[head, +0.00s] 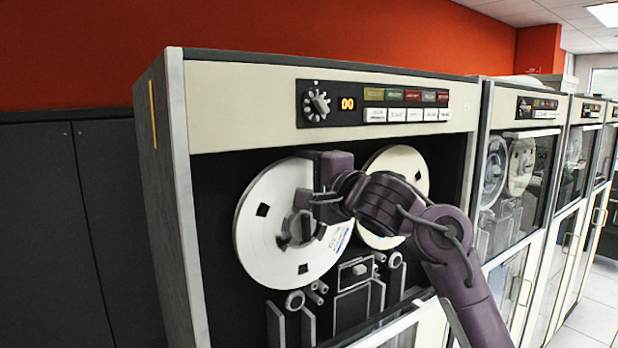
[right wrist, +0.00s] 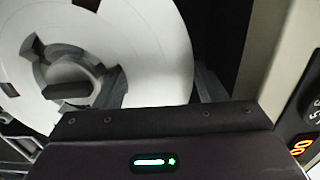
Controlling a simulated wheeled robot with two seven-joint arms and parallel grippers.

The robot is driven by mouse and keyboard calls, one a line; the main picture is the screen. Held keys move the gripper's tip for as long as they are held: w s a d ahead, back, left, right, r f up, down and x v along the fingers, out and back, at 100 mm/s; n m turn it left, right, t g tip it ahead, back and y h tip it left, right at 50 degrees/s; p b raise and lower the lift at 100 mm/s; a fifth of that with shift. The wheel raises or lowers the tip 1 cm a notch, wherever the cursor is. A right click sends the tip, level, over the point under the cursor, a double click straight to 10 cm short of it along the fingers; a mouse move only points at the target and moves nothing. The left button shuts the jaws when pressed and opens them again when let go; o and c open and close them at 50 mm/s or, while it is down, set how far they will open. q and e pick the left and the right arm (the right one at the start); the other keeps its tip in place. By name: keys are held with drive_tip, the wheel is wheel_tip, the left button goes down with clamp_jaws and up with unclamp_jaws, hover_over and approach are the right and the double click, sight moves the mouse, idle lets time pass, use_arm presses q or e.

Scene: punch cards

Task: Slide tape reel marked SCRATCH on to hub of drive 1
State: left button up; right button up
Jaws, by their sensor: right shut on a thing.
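A white tape reel (head: 262,228) stands upright at the left spindle of the nearest tape drive. A small blue-printed label (head: 343,240) shows on its lower right face, too small to read. The grey hub (head: 300,228) shows in the reel's centre opening, and also in the right wrist view (right wrist: 70,88). I cannot tell how far the reel sits over it. My right gripper (head: 318,168) is shut on the reel at its upper right rim and partly covers it. In the right wrist view the reel (right wrist: 145,45) fills the upper left. My left gripper is not in view.
A second, cream reel (head: 408,165) is on the drive's right side, partly behind my right arm. Guides and rollers (head: 355,275) lie below. The control panel (head: 385,103), with a knob and a "00" display, is above. More drives (head: 520,165) stand to the right.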

drive_tip(key=shift+w+a+r, duration=0.2)
drive_tip(key=shift+w+a, duration=0.2)
drive_tip(key=shift+w, duration=0.1)
drive_tip(key=o, duration=1.6)
drive_tip(key=shift+f, duration=0.2)
drive_tip(key=shift+c, duration=1.2)
drive_tip(key=p+v, duration=0.3)
drive_tip(key=v, duration=0.7)
